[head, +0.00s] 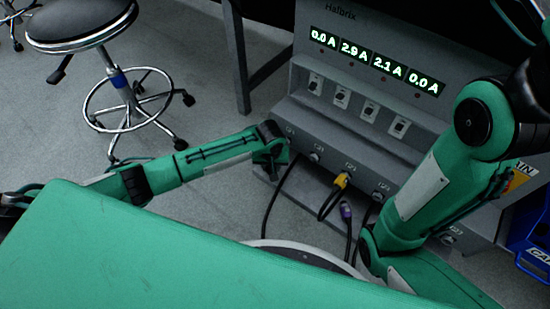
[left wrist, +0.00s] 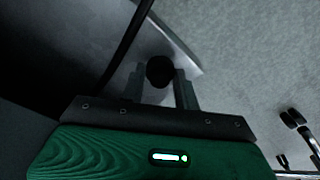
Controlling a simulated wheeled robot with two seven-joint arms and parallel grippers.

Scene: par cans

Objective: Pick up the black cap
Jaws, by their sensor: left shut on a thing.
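A round black cap (left wrist: 160,71) sits between the two grey fingers of my left gripper (left wrist: 160,88) in the left wrist view. The fingers are shut on its sides. In the head view my left gripper (head: 270,154) is at the left end of the grey panel's lower front, by the leftmost socket. The cap cannot be made out there. The wrist view does not show clearly whether the cap still touches the panel. My right arm crosses the right side of the head view, but its gripper is not visible.
The grey power unit (head: 345,128) has lit readouts and several switches. A yellow plug (head: 341,181) is in its front, and a purple connector (head: 346,210) hangs below. Dark cables hang near my left gripper. A stool (head: 80,24) stands back left; a blue crate (head: 533,245) is at right.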

